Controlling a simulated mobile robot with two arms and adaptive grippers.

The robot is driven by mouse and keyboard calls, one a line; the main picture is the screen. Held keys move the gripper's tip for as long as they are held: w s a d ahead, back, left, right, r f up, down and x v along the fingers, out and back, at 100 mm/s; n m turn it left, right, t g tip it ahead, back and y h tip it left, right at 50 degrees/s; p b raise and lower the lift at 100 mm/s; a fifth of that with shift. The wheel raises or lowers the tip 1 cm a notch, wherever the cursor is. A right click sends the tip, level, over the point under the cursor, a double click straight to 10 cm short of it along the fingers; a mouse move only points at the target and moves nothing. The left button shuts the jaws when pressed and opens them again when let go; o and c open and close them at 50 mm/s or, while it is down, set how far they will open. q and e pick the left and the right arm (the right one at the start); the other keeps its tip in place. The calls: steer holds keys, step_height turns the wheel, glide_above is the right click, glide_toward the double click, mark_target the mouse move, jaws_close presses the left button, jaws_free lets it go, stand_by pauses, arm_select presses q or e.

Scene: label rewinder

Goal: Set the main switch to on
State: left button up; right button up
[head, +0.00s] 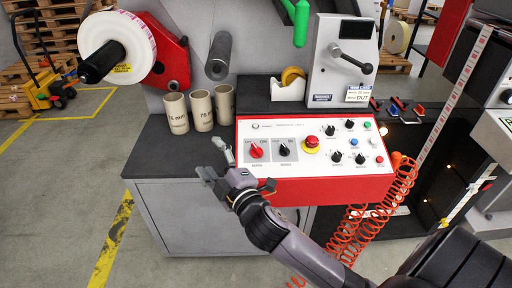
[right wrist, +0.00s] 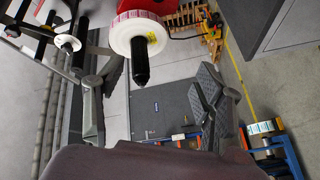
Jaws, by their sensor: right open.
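The control panel (head: 315,185), white with a red front edge, lies on the dark bench in the head view. At its left are a red rotary switch (head: 256,151) and a black rotary switch (head: 285,150), each on a grey plate. Their labels are too small to read surely, so I cannot tell which is named main or its exact setting. My right gripper (head: 214,159) is open and empty just left of the red switch, apart from it. In the right wrist view its spread fingers (right wrist: 152,108) hold nothing. My left gripper is not in view.
A red emergency button (head: 311,142) and several small knobs sit right of the switches. Cardboard cores (head: 201,110) stand behind the gripper. A tape dispenser (head: 290,84) and a grey lever unit (head: 341,65) stand behind the panel. A coiled orange hose (head: 372,213) hangs at right.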

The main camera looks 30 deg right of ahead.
steer(key=w+a+r+n+t+y, duration=0.25)
steer(key=a+r+n+y, duration=0.45)
steer(key=r+n+y, duration=0.35)
steer(key=a+r+n+g+y, duration=0.2)
steer(key=a+r+n+y, duration=0.15)
steer(key=n, duration=0.55)
steer(key=n+g+h, duration=1.4)
steer(key=n+g, duration=0.2)
steer(key=n, duration=0.6)
glide_toward(256, 149)
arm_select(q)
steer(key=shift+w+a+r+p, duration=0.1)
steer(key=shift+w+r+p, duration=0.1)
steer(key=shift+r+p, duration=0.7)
arm_select(e)
steer(key=x, duration=0.9)
steer(key=shift+f, duration=0.1)
